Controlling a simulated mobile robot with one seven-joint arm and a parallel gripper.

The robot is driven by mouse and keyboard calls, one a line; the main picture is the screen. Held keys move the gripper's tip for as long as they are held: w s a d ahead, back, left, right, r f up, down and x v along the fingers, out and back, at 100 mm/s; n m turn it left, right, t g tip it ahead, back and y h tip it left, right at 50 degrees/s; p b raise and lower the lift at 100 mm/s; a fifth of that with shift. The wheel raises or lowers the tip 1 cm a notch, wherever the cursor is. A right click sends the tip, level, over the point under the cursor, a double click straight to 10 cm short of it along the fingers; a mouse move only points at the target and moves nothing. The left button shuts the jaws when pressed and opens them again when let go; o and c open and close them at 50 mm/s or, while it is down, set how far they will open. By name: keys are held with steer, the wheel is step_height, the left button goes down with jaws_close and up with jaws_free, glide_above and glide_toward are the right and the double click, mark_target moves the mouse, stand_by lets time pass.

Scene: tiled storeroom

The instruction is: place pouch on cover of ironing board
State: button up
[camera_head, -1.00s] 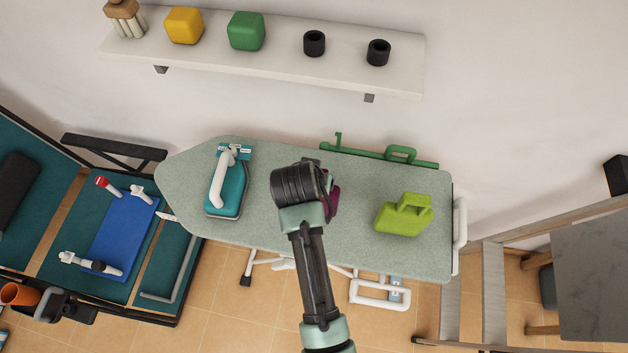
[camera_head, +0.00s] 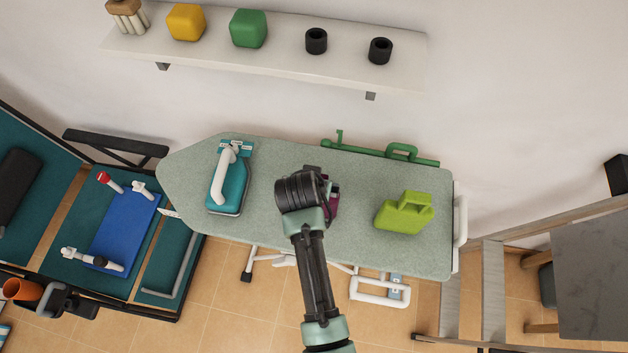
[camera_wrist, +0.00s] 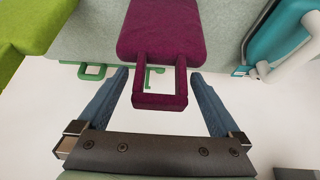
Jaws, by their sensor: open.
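A purple pouch (camera_wrist: 162,30) with a loop handle is on the grey-green cover of the ironing board (camera_head: 280,165). In the head view the pouch (camera_head: 334,197) is mostly hidden behind my wrist. My gripper (camera_wrist: 160,76) is open, with its two blue fingers on either side of the pouch's handle and a gap at each side. In the head view my gripper is over the middle of the board, its fingers hidden by my wrist.
A teal iron (camera_head: 229,180) stands on the board to the left, and a lime-green bag-like object (camera_head: 405,213) to the right. A wall shelf (camera_head: 270,62) holds several items behind. A blue panel (camera_head: 122,232) with tools lies at the left. Bare cover shows between the objects.

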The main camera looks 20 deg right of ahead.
steer(key=shift+r, duration=0.25)
steer(key=v, duration=1.1)
steer(key=shift+s+r+b, duration=0.15)
steer(key=shift+r+b, duration=0.2)
steer(key=shift+b, duration=0.1)
steer(key=shift+a, duration=0.1)
